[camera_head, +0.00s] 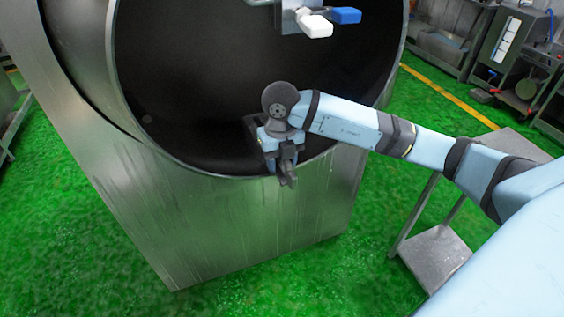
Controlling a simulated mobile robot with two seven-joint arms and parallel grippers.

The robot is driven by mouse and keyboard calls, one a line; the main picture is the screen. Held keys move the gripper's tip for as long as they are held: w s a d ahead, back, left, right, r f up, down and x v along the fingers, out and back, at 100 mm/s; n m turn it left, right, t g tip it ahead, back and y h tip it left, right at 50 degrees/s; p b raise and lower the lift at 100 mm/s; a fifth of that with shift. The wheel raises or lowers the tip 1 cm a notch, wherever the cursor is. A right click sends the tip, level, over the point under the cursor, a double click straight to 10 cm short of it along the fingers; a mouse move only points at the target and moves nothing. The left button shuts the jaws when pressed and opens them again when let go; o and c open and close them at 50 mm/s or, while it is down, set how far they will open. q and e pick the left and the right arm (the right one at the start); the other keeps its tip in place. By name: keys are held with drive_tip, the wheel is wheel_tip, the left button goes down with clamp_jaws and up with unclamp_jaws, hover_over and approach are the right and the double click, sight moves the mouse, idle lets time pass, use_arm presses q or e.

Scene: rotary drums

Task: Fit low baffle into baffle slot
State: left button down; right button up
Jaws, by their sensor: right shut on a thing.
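The large steel drum (75,45) lies with its wide round mouth facing me, and its inside is dark. My right gripper (287,174) is at the lower front rim of the mouth, pointing down. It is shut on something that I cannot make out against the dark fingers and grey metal. I cannot pick out the low baffle or the baffle slot. My left gripper is not in view.
A metal bracket with a white paddle-like piece (314,25) and a blue one (346,15) hangs at the top of the mouth. A steel stand (437,256) is at right under my arm. Green floor (352,285) is clear in front.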

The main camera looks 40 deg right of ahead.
drive_tip(key=shift+w+d+b, duration=0.25)
drive_tip(key=shift+w+b, duration=0.05)
drive_tip(key=shift+w, duration=0.75)
drive_tip(key=shift+w+d+b, duration=0.25)
drive_tip(key=shift+w+b, duration=0.05)
drive_tip(key=shift+w, duration=0.7)
drive_tip(key=o, duration=1.2)
